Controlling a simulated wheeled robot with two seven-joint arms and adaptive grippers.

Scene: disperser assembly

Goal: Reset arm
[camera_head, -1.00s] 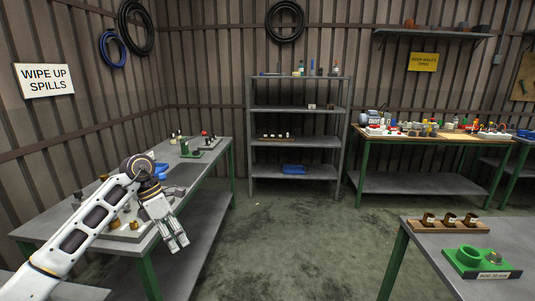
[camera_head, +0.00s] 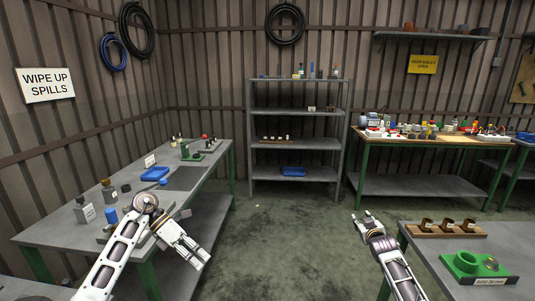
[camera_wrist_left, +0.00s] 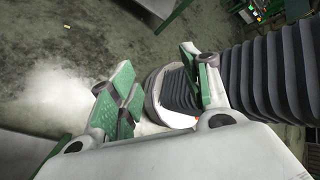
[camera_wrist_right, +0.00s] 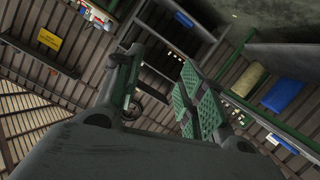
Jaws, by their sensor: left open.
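My left gripper (camera_head: 201,258) is in front of the left bench's edge, pointing down and to the right. In the left wrist view its green-padded fingers (camera_wrist_left: 160,82) stand apart with nothing between them; part of my own arm shows behind. My right gripper (camera_head: 366,217) is raised above the floor, just left of the right table. In the right wrist view its fingers (camera_wrist_right: 163,80) are spread and empty. Neither gripper touches an object.
The left bench (camera_head: 60,228) holds a blue tray (camera_head: 155,174), a green stand (camera_head: 190,151) and small containers. The right table (camera_head: 425,262) holds a wooden rack (camera_head: 446,231) with brown cups and a green fixture (camera_head: 482,265). A grey shelf (camera_head: 295,111) stands behind. The floor between is clear.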

